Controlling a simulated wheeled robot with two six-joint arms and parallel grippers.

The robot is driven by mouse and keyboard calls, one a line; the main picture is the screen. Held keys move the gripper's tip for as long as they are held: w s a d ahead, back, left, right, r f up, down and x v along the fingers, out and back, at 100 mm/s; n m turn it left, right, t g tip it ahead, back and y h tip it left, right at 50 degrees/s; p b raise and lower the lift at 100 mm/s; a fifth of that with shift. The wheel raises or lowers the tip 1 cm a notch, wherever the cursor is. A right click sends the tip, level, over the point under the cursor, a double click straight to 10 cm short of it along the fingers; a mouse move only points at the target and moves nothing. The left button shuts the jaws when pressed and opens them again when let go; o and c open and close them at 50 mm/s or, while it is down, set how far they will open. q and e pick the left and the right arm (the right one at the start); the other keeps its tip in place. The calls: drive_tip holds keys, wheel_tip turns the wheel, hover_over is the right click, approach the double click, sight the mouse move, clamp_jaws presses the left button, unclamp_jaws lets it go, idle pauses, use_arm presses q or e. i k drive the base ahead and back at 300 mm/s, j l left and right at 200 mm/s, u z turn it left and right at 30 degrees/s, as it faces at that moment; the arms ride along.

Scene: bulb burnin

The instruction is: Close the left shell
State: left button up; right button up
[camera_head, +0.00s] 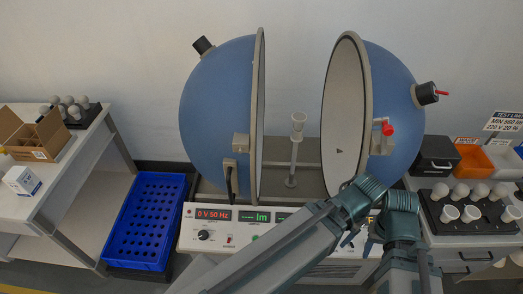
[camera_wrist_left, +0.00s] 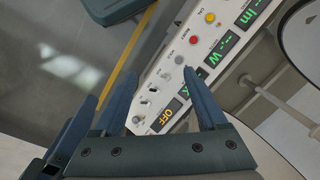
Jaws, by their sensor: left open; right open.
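The left shell (camera_head: 216,115) is a blue half-sphere with a pale rim, standing upright at the left of the tester. The right shell (camera_head: 392,110) faces it across a wide gap. A white bulb (camera_head: 298,120) stands upright on a post between them. My left gripper (camera_wrist_left: 162,75) is open and empty over the right part of the control panel, by the switches. In the head view the crossing arms make it hard to pick out. My right gripper (camera_head: 361,240) is open, low in front of the right shell, with its fingers partly hidden. Neither gripper visibly touches the left shell.
The control panel (camera_head: 192,236) runs along the front. A blue crate (camera_head: 150,222) stands on the floor at left, beside a white table (camera_head: 75,190) with a cardboard box (camera_head: 36,135). A dark bulb tray (camera_head: 465,225) and an orange bin (camera_head: 470,158) are at right.

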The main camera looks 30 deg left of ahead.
sight(221, 107)
drive_tip(key=u, duration=0.4)
drive_tip(key=k+l+u, duration=0.1)
drive_tip(key=u, duration=0.65)
drive_tip(key=k+u, duration=0.1)
drive_tip(key=u, duration=0.3)
